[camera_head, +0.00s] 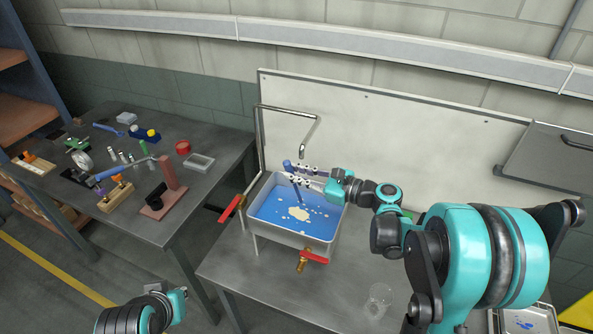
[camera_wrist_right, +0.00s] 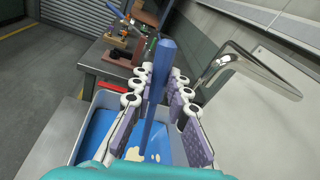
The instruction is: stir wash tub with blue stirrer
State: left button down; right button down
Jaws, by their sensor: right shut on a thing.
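The wash tub (camera_head: 290,236) stands on the bench, a pale basin with blue liquid (camera_head: 270,208) and floating cream patches. My right gripper (camera_head: 302,175) is over the tub's far side, shut on the blue stirrer (camera_head: 287,166). In the right wrist view the stirrer (camera_wrist_right: 160,75) stands between the purple-padded fingers (camera_wrist_right: 154,112), its top rising above them. Its shaft runs down over the tub (camera_wrist_right: 90,112); the lower end is hidden, so I cannot tell how deep it reaches. Part of my left arm shows at bottom left in the head view, its gripper fingers unseen.
A bent metal spout (camera_head: 285,112) rises behind the tub. Red-handled valves (camera_head: 314,256) sit at the tub's front and left. A glass beaker (camera_head: 378,300) stands to the right. The left table (camera_head: 135,222) holds tools, a red jar and several small parts.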

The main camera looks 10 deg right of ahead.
notch_tip(320, 180, down, 7)
jog(key=b, duration=0.5)
jog(key=shift+f, duration=0.15)
dwell(1.9)
